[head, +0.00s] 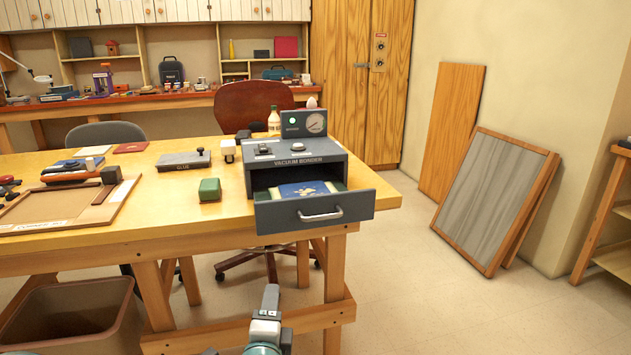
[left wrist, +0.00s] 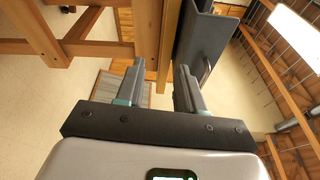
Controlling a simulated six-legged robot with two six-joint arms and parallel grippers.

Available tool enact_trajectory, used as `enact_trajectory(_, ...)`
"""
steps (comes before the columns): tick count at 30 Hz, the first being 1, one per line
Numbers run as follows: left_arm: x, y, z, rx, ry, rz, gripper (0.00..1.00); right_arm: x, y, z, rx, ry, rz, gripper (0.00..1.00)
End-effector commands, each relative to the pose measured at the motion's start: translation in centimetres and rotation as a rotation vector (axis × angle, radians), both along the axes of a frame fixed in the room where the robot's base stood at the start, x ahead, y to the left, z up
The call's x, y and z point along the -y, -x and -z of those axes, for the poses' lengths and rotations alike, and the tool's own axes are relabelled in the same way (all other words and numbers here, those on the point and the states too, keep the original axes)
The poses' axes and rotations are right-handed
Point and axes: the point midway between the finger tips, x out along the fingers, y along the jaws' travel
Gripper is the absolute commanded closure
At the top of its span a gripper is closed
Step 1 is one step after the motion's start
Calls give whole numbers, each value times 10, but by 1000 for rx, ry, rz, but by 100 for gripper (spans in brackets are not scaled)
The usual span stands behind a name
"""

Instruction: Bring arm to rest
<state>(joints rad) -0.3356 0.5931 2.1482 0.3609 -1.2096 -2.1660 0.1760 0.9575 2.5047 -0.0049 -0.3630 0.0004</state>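My left gripper (head: 271,298) shows at the bottom middle of the head view, in front of the table and lower than its top. In the left wrist view my left gripper (left wrist: 158,88) has its two grey fingers apart with nothing held between them. The grey vacuum bonder (head: 290,151) stands on the table's front right corner. Its drawer (head: 315,212) is pulled out past the table edge, with a blue patterned piece (head: 306,189) inside. The drawer front also shows in the left wrist view (left wrist: 206,50), beyond the right finger. My right gripper is in neither view.
The wooden table (head: 150,215) has legs and a low crossbar near my left gripper. A green block (head: 209,190) lies left of the bonder. A brown bin (head: 75,320) stands at lower left.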

Motion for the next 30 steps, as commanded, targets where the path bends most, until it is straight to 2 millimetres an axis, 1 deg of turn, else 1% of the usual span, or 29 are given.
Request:
enact_trajectory(1, -24, -1, 42, -83, -23, -30, 63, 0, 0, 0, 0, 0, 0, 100)
enact_trajectory(2, -34, 1, 65, -135, -29, -38, 63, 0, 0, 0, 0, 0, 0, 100)
enact_trajectory(3, -47, 6, 97, -211, -14, -44, 63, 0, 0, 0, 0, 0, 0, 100)
enact_trajectory(5, -62, 19, 144, -328, 50, -52, 63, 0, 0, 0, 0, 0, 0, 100)
enact_trajectory(6, -70, 31, 174, -411, 114, -58, 63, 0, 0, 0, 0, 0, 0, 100)
enact_trajectory(7, -75, 42, 197, -476, 173, -67, 63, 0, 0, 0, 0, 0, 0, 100)
enact_trajectory(8, -79, 54, 219, -542, 238, -79, 63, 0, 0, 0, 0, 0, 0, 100)
enact_trajectory(9, -83, 74, 247, -634, 337, -102, 63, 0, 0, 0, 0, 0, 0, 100)
enact_trajectory(11, -84, 107, 285, -775, 507, -154, 63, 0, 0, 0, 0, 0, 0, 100)
enact_trajectory(12, -83, 132, 308, -872, 632, -204, 63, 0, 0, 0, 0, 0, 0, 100)
enact_trajectory(13, -80, 153, 324, -946, 733, -250, 63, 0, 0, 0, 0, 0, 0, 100)
enact_trajectory(14, -77, 171, 335, -1009, 828, -301, 63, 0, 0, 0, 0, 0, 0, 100)
enact_trajectory(15, -71, 194, 347, -1090, 943, -370, 63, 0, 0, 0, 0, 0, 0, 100)
enact_trajectory(16, -66, 210, 354, -1142, 1025, -427, 63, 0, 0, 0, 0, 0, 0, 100)
enact_trajectory(18, -55, 240, 362, -1241, 1181, -555, 63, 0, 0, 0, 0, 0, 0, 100)
enact_trajectory(21, -43, 270, 364, -1329, 1350, -734, 63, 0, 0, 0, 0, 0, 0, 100)
enact_trajectory(25, -35, 295, 364, -1375, 1518, -967, 63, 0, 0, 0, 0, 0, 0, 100)
enact_trajectory(29, -32, 306, 364, -1346, 1668, -1202, 63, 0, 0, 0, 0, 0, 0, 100)
enact_trajectory(30, -32, 306, 351, -1324, 1701, -1239, 63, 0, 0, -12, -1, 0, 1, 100)
